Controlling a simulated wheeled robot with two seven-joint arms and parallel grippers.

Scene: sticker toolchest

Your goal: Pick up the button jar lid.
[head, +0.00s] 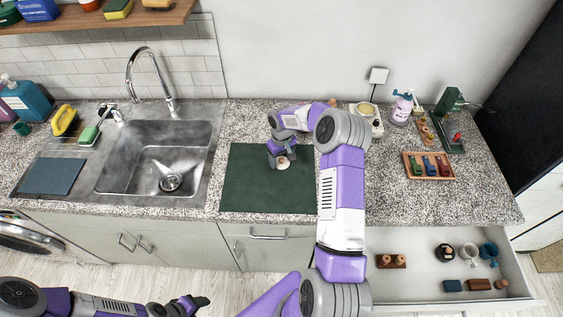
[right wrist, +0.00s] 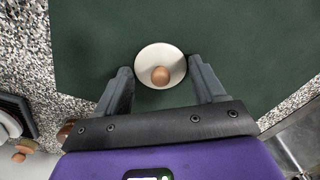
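The button jar lid looks like a white round disc with a tan wooden knob (right wrist: 160,75), lying on the dark green mat (head: 250,190). In the head view the lid (head: 283,164) shows just below my right gripper (head: 282,156), which partly hides it. In the right wrist view my right gripper (right wrist: 159,68) is open, with one finger on each side of the lid. Nothing is held between the fingers. My left gripper (head: 192,303) is low at the bottom left, away from the counter; its finger opening is unclear.
A sink (head: 150,160) with a faucet (head: 150,75) lies left of the mat. Right of it are a spray bottle (head: 401,108), a wooden tray with coloured pieces (head: 429,166) and a green tool (head: 449,118). An open drawer (head: 425,275) with several items juts out at lower right.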

